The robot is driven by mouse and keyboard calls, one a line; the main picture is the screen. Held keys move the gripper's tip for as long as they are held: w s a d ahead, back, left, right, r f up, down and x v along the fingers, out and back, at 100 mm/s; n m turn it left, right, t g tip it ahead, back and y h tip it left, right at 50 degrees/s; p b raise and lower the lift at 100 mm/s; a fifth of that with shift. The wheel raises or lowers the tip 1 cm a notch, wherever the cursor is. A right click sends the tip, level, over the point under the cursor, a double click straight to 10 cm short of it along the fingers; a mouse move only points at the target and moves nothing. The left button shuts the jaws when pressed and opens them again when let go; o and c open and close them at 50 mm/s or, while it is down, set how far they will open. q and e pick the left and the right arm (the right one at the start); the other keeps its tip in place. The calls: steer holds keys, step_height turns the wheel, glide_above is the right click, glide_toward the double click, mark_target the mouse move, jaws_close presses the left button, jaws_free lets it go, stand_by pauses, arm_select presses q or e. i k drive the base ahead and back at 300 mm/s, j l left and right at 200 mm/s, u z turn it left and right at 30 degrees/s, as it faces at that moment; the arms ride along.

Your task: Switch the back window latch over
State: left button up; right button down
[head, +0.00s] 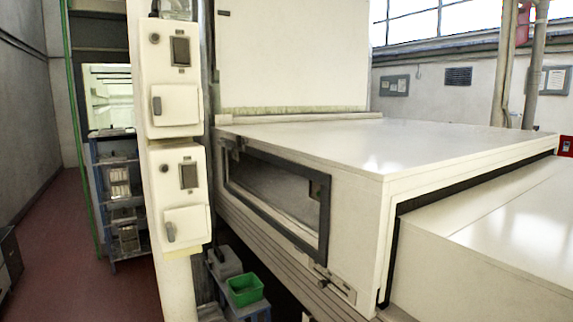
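A dark-framed window (275,194) is set in the side of the white tunnel housing (350,205). A small plate with a dark knob or handle (322,282) sits just below the window's lower right corner and may be a latch. A small dark fitting (236,145) sits at the window's upper left corner; its shape is too small to make out. I cannot tell which of these is the back window latch, or which way it is set. Neither of my grippers is in view.
Two control boxes with grey levers, an upper one (183,119) and a lower one (196,170), hang on a white post left of the window. A green bin (245,290) stands low beneath the housing. A blue rack (102,170) stands further back. The red floor (65,250) at left is largely clear.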

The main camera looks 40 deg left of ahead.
mark_target(239, 141)
steer(key=i+j, duration=0.1)
steer(key=j, duration=0.4)
steer(key=i+j, duration=0.1)
steer(key=j, duration=0.45)
steer(key=i+j, duration=0.1)
steer(key=j, duration=0.95)
steer(key=i, duration=0.05)
